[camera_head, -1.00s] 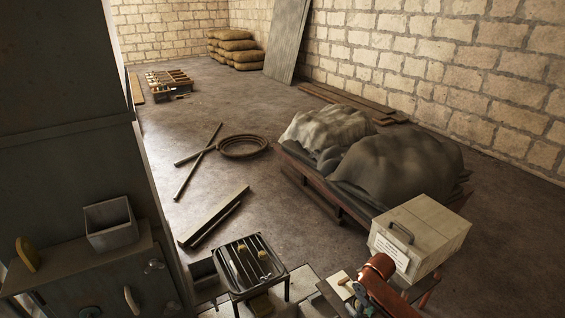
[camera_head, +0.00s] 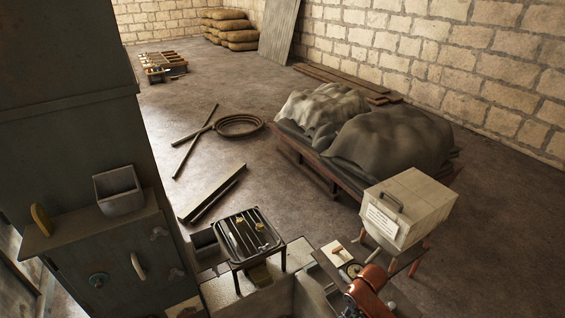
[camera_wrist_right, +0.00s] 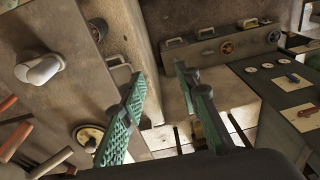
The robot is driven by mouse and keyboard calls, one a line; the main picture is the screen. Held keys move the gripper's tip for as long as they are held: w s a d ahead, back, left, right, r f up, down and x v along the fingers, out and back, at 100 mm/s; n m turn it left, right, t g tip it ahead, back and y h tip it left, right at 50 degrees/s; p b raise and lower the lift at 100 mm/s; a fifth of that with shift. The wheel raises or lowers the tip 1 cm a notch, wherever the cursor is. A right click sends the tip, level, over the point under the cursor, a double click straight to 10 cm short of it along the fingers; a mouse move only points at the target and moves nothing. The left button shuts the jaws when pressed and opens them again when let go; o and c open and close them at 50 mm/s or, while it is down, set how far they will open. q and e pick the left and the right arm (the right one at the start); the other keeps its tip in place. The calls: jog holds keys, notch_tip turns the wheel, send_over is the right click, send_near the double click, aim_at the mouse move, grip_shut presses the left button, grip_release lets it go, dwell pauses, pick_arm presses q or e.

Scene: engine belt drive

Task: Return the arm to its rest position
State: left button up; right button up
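The right wrist view shows my right gripper (camera_wrist_right: 160,82). Its two green ridged fingers stand well apart with nothing between them, so it is open and empty. A pale floor shows behind and below the fingers.
The head view shows a dark cabinet (camera_head: 120,262), a slatted black stand (camera_head: 238,255), a cream box (camera_head: 408,205) and a covered pallet (camera_head: 400,146). In the wrist view, a panel with a white knob (camera_wrist_right: 40,70) is left; a dark bench (camera_wrist_right: 265,90) is right.

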jog(key=s+d+f+m+t, duration=0.2)
jog(key=s+f+m, duration=0.1)
jog(key=s, duration=1.3)
jog(key=s+d+r+m+t+h, duration=0.1)
jog(key=s+d+r+m+h, duration=0.15)
jog(key=s+d, duration=0.75)
notch_tip(320, 180, down, 42)
jog(key=s+a+g+y+b, duration=0.1)
jog(key=s+a+b, duration=0.1)
jog(key=b, duration=1.1)
pick_arm(q)
notch_tip(320, 180, down, 24)
jog(key=s+b, duration=0.2)
jog(key=b, duration=0.9)
jog(key=shift+s, duration=0.2)
pick_arm(e)
jog(key=s+f, duration=1)
jog(key=f, duration=0.4)
jog(key=s+f+g, duration=0.1)
jog(key=s+f, duration=0.9)
jog(key=f, duration=0.5)
jog(key=shift+n+g, duration=0.3)
jog(key=shift+n, duration=0.05)
